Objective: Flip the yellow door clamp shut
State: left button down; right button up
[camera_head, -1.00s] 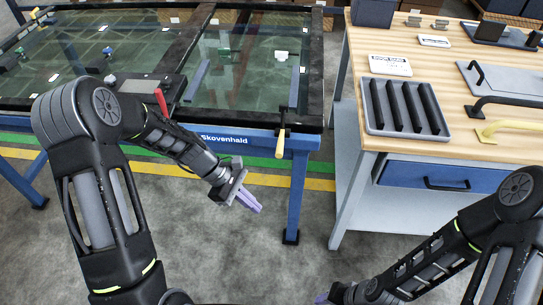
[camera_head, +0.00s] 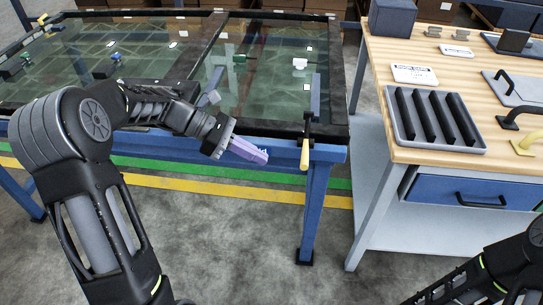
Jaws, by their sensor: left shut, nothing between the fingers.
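The yellow-handled clamp (camera_head: 305,155) is on the front edge of the glass-topped frame, near its right corner. Its dark upper part sits on the black rim and its yellow grip hangs down in front of the blue rail. My left gripper (camera_head: 262,156) is shut and empty, with its purple fingers pointing right toward the grip. It is left of the clamp at about the same height in the picture, with a visible gap between them. My right arm shows at the lower right, but its gripper is out of view.
The frame's glass panels (camera_head: 270,80) have small fittings on them. To the right, a wooden-topped workbench (camera_head: 450,165) carries a slotted grey tray (camera_head: 398,128), a dark box (camera_head: 392,17) and handles, one yellow (camera_head: 527,142). Open floor lies between frame and bench.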

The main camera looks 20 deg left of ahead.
aim_at(306, 144)
pick_arm(q)
jog(key=w+d, duration=0.2)
jog(key=d, duration=0.6)
jog(key=shift+d+f, duration=0.3)
jog(key=shift+f, duration=0.1)
